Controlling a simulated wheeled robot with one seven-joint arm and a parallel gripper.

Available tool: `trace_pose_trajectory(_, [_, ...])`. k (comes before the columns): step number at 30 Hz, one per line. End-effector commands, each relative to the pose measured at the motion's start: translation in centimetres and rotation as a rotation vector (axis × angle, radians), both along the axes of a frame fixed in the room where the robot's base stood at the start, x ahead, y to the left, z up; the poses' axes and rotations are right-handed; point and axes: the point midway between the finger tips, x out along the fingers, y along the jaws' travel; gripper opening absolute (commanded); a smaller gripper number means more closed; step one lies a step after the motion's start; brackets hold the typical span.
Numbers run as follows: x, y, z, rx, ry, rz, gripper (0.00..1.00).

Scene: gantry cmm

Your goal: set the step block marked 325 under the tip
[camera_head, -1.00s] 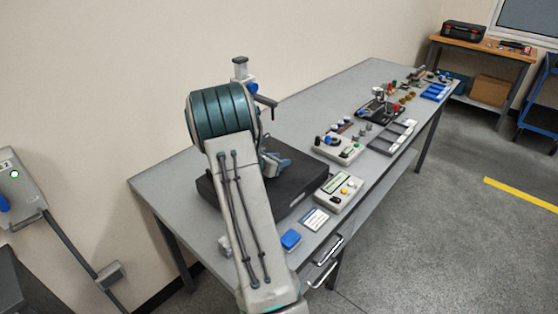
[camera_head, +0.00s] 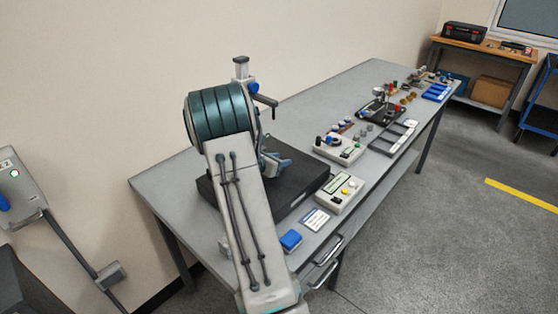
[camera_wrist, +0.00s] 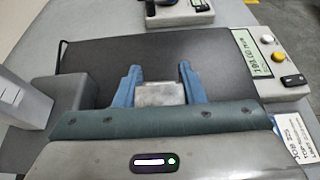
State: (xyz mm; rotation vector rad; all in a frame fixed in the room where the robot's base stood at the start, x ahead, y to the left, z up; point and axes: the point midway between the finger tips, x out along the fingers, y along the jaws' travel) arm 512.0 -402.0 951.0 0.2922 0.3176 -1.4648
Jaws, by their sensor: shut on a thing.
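My gripper (camera_wrist: 160,72) has blue fingers and is shut on a grey metallic block (camera_wrist: 160,94) in the wrist view. The block is low over or on the black plate (camera_wrist: 150,52); I cannot tell whether it touches. No marking is legible on it. In the head view my gripper (camera_head: 277,163) shows beside my teal wrist, over the black plate (camera_head: 300,198); the block cannot be made out there. The gauge stand's column (camera_head: 240,70) rises behind my wrist, with a dark side arm.
A readout box (camera_head: 340,192) with a display and knobs stands at the plate's right; it shows in the wrist view too (camera_wrist: 265,58). A label card (camera_head: 315,219) and a blue item (camera_head: 291,240) lie near the front edge. Trays and small parts fill the table beyond.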

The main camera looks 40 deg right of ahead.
Motion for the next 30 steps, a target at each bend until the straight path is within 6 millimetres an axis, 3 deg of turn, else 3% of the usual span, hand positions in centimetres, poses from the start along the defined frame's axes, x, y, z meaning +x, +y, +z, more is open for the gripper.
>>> trace_pose_trajectory(24, [0.01,-0.02,-0.82,-0.001,0.0,0.0,0.05])
trace_pose_trajectory(25, [0.01,-0.02,-0.77,-0.001,-0.001,0.0,0.42])
trace_pose_trajectory(27, [0.01,-0.02,-0.74,-0.001,0.0,0.0,0.61])
trace_pose_trajectory(30, [0.01,-0.01,-0.75,-0.001,0.0,0.0,0.62])
